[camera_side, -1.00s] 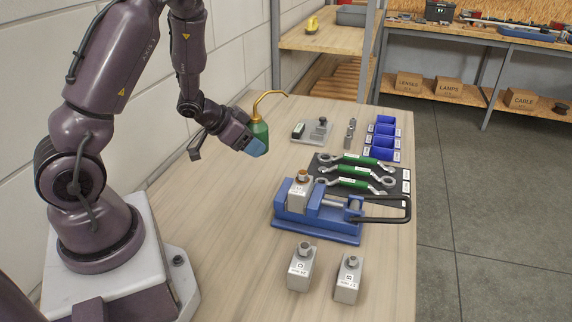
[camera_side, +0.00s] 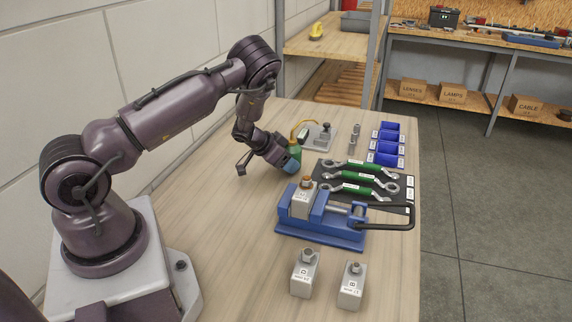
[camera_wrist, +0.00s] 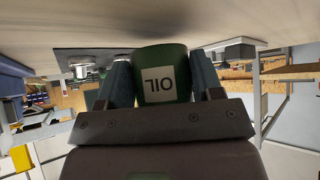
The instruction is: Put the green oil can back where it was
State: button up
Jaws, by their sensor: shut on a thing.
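A grey plate with metal parts (camera_side: 318,135) is just behind the can. A dark mat (camera_side: 405,207) with green-handled wrenches (camera_side: 350,177) and blue bins (camera_side: 385,152) lie to the right. Two metal blocks (camera_side: 350,287) stand in front of the vise. The table left of the gripper is clear.

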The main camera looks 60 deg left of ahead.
jog(key=shift+f, duration=0.7)
jog(key=shift+f, duration=0.15)
jog(key=o, duration=0.9)
jog(key=shift+o, duration=0.2)
